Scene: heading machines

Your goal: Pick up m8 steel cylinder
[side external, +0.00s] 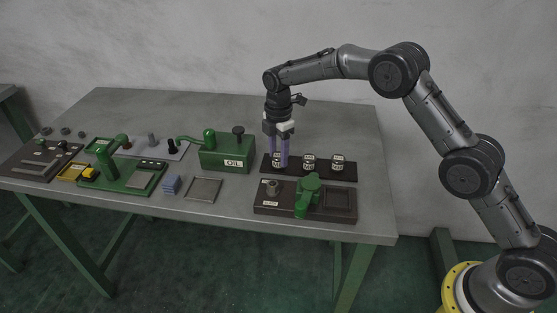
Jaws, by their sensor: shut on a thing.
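A dark rack (338,175) on the right half of the table holds a row of small pale cylinders with dark-lettered labels. The lettering is too small to read surely, so I cannot tell which one is the M8 steel cylinder. My gripper (279,160) points straight down at the left end of the rack. Its purple fingers are shut on the leftmost cylinder (277,164), which they partly hide. It appears to be still at rack level. The middle cylinder (308,162) and the right cylinder (337,162) stand upright in the rack, apart from my fingers.
In front of the rack is a dark base (328,211) with a green machine (308,192). A green oil box (226,155) stands to the left. Farther left are a grey tray (203,188), blue block (172,185) and green press (110,165). The table behind the rack is clear.

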